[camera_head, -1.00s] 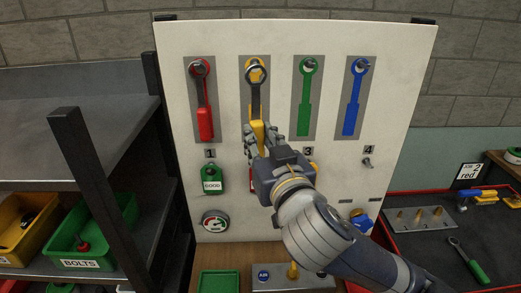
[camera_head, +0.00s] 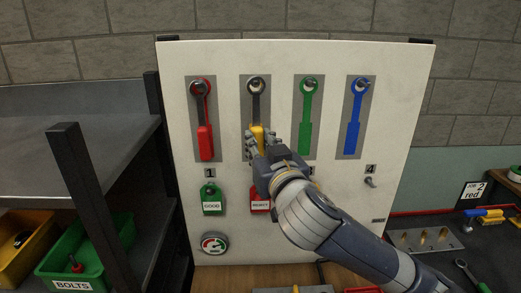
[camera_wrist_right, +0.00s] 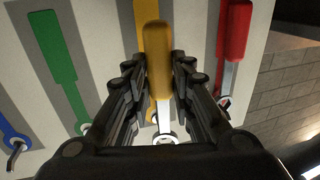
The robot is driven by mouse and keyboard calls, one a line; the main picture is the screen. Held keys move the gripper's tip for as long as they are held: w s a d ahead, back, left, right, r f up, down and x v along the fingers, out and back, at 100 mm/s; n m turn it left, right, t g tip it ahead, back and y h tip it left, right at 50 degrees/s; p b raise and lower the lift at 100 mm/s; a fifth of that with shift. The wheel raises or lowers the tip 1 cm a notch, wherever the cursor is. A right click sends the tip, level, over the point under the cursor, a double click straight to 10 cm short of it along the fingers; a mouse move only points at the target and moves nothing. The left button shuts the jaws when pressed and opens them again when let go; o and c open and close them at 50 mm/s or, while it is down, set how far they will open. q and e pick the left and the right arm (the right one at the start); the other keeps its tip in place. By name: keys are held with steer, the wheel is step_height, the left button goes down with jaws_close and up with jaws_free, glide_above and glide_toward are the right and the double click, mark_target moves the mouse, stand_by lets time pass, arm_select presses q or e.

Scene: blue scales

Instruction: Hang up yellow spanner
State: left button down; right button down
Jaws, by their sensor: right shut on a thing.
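The yellow spanner (camera_head: 257,112) is upright against the second grey strip of the white board (camera_head: 330,190). Its ring end is at the peg at the top of that strip; I cannot tell for sure whether the ring is around the peg. My right gripper (camera_head: 258,145) is shut on its yellow handle, which my fingers partly hide. In the right wrist view the yellow handle (camera_wrist_right: 157,60) runs between my fingers, with its ring (camera_wrist_right: 165,138) beyond. My left gripper is not in view.
A red spanner (camera_head: 205,140) hangs on the left strip. Green (camera_head: 305,120) and blue (camera_head: 353,120) spanner shapes mark the right strips, each with a peg. Green GOOD (camera_head: 211,200) and red REJECT (camera_head: 259,200) tags hang below. Shelves with bins (camera_head: 85,265) stand left.

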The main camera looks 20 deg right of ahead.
steer(key=shift+w+d, duration=0.3)
steer(key=shift+w, duration=0.6)
steer(key=shift+w+f+b, duration=0.45)
steer(key=shift+d, duration=0.1)
steer(key=c, duration=1.3)
jaws_free()
steer(key=shift+s, duration=0.1)
steer(key=s+a, duration=0.2)
steer(key=s, duration=0.4)
steer(key=shift+s+p, duration=0.3)
steer(key=shift+p, duration=0.1)
stand_by(0.5)
